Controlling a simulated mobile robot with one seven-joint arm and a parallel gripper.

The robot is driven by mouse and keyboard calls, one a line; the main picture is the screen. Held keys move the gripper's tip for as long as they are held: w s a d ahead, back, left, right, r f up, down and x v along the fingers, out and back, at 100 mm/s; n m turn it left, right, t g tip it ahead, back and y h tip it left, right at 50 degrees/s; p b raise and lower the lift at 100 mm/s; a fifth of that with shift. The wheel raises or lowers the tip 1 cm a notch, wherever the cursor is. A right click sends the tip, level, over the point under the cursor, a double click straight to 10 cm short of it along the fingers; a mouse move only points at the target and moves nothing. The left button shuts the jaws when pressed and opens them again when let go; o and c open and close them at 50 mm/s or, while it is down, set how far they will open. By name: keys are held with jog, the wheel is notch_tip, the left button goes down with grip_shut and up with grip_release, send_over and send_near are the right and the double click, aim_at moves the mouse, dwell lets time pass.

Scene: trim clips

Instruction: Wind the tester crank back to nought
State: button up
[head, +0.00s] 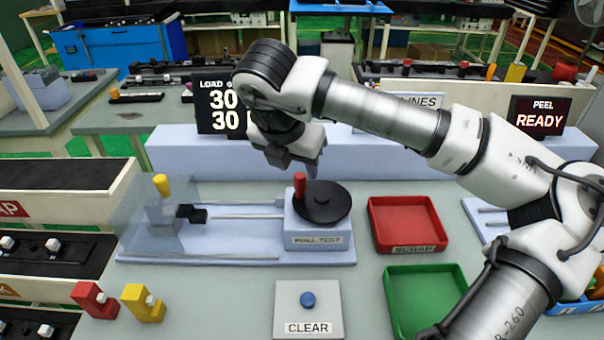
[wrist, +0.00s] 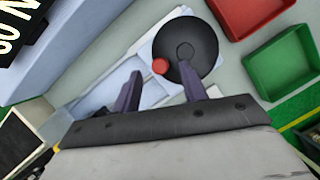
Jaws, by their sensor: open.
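The pull tester (head: 320,240) stands on the bench with a black disc crank (head: 325,204) on top. The crank's red upright knob (head: 299,184) is at the disc's left side in the head view. The knob (wrist: 160,66) and disc (wrist: 186,50) also show in the wrist view, just beyond the fingertips. My gripper (head: 312,165) is above the crank, pointing down; in the wrist view its two fingers (wrist: 160,84) are apart with nothing between them. The load display (head: 222,104) reads 30 over 30, partly hidden by my arm.
A red scrap tray (head: 408,250) and a green tray (head: 388,300) lie right of the tester. A CLEAR button (head: 307,300) is in front. A clear guard (head: 140,215) and yellow knob (head: 161,185) are left. The PEEL display (head: 540,118) reads READY.

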aim_at(300, 175)
jog(key=p+x, duration=0.1)
jog(key=x, duration=0.5)
jog(key=shift+w+f, duration=0.1)
grip_shut()
